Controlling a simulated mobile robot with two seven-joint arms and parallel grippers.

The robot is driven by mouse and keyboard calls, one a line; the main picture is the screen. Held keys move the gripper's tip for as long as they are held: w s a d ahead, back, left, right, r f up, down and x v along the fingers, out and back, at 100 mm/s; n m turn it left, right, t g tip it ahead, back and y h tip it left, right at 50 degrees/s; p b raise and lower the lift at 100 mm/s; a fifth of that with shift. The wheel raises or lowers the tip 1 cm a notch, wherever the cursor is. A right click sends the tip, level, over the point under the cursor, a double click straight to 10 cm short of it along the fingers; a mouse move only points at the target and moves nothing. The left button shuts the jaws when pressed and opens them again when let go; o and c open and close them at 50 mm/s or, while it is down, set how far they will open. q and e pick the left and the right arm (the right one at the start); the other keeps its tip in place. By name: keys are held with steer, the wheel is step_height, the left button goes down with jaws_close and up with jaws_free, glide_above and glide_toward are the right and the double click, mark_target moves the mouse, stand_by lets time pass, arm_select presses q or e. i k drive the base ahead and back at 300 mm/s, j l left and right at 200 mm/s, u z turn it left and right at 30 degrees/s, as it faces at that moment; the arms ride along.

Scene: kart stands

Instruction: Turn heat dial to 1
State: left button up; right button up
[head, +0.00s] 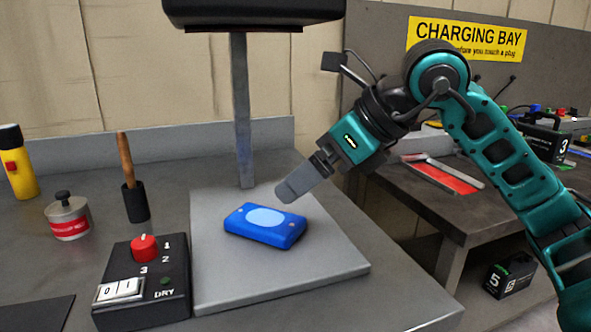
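The heat dial is a red knob (144,247) on top of a black control box (155,305) at the lower left of the head view. The numbers 1, 2 and 3 are printed around it, with 1 at its upper right, 2 to its right and 3 below. A small light mark shows on its far side; where it points is too small to tell. My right gripper (287,191) hangs over the grey plate, above and right of a blue block, apart from the dial. Its fingers overlap in this view, so their gap is hidden. My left gripper is not in view.
A white 0/1 rocker switch (119,290) and a green lamp sit on the box. The blue block (266,225) lies on the grey plate (300,270), under a black head (250,12) on a post (242,110). A brush (132,185), tin (67,217) and yellow bottle (18,165) stand behind.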

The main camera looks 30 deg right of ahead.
mark_target(144, 249)
steer(key=k, duration=1)
